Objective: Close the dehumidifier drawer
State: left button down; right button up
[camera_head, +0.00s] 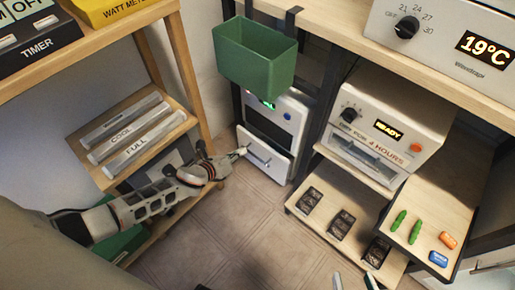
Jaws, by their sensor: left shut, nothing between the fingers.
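The dehumidifier appears to be the white unit (284,112) on the floor, with a dark window and a blue button. Its white drawer front (271,168) has a bar handle and seems to stand slightly out from the body. How far it is out is hard to tell. My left gripper (242,151) is shut and empty, with its tips at the drawer's upper left, by the handle. I cannot tell whether they touch. The fingertips of my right gripper (355,282) show apart at the bottom edge, with nothing seen between them.
A green bin (254,57) hangs above the unit. A white heater-like box (386,125) and a low shelf (315,222) with dark trays stand to the right. A wooden rack (165,138) stands left, beside my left arm. Tiled floor (245,222) is open in front.

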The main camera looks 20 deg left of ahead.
pick_arm(q)
notch_tip(320, 180, down, 3)
jog(key=s+a+m, duration=0.2)
jog(key=m, duration=0.4)
jog(key=m+g+b, duration=0.1)
jog(key=m+b, duration=0.1)
jog(key=b, duration=0.4)
send_near(260, 146)
jog(key=shift+h, duration=0.4)
jog(key=w+f, duration=0.2)
jog(key=w+d+f, duration=0.1)
jog(key=w+f, duration=0.1)
jog(key=shift+w+d+r, duration=0.1)
jog(key=shift+w+d, duration=0.05)
jog(key=shift+w, duration=0.45)
pick_arm(e)
jog(key=a+m+t+y, duration=0.1)
jog(key=a+m, duration=0.4)
jog(key=shift+s+a+m, duration=0.15)
jog(key=shift+a+m, duration=0.15)
jog(key=shift+a, duration=0.1)
pick_arm(q)
jog(key=shift+w+r, duration=0.1)
pick_arm(e)
jog(key=shift+r, duration=0.1)
